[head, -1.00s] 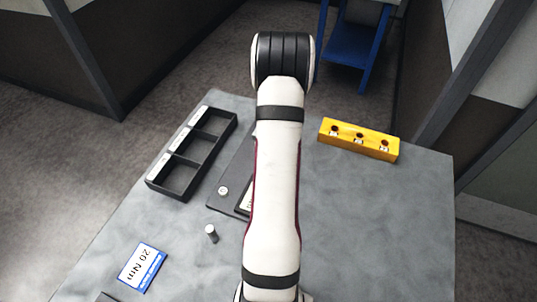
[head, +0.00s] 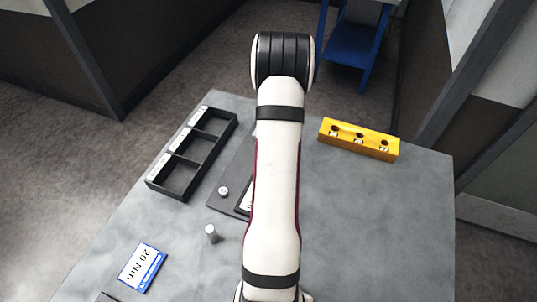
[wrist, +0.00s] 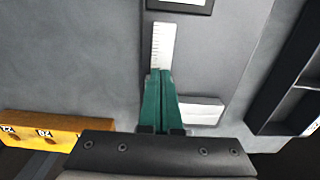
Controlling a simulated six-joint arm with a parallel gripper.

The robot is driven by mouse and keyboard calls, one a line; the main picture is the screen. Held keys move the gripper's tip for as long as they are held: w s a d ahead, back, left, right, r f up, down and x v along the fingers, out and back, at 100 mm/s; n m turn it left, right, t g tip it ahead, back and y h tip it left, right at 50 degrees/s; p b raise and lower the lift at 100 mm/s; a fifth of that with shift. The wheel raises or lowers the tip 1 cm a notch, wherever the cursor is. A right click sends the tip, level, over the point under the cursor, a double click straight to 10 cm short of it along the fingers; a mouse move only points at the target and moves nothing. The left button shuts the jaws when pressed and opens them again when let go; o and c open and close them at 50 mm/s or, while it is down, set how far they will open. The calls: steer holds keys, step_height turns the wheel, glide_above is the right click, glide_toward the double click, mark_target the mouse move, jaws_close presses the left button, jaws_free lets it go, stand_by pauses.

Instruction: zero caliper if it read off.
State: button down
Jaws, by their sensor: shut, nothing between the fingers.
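In the wrist view my gripper (wrist: 160,73) has two green fingers, closed together and empty. Their tips are at the lower end of a white strip with graduation marks (wrist: 163,44), which looks like the caliper's scale. I cannot tell whether they touch it. A dark-framed panel (wrist: 183,4) is cut off at the top edge, and no reading is legible. In the head view a dark plate (head: 235,172) lies on the table, partly hidden behind my arm. A small round pale knob (head: 223,191) is on it, beside the edge of a framed panel (head: 243,202). My arm hides the gripper there.
A black tray with three compartments (head: 173,159) stands left of the plate. A yellow block with holes (head: 358,140) is at the right. A small grey cylinder (head: 211,233) and a blue-and-white "20 Nm" card (head: 142,267) are front left. The table's right side is clear.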

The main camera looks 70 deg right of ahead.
steer(key=shift+d+r, duration=0.2)
steer(key=shift+d, duration=0.1)
step_height(320, 180, up, 7)
steer(key=shift+a, duration=0.2)
steer(key=shift+f, duration=0.15)
steer(key=w+a+r+n, duration=0.3)
steer(key=w+a+r, duration=0.3)
steer(key=w+a, duration=0.4)
steer(key=w+a+r+n, duration=0.1)
steer(key=a+r+n, duration=0.1)
steer(key=a, duration=0.7)
steer(key=a+r+n, duration=0.2)
steer(key=a+r, duration=0.1)
steer(key=a, duration=0.6)
steer(key=s+a+n+y, duration=0.1)
steer(key=s+a+n, duration=0.1)
steer(key=s+a, duration=0.3)
steer(key=s+a+n, duration=0.3)
steer(key=s+a, duration=0.3)
steer(key=a, duration=0.5)
steer(key=shift+a+y, duration=0.35)
steer(key=shift+y, duration=0.05)
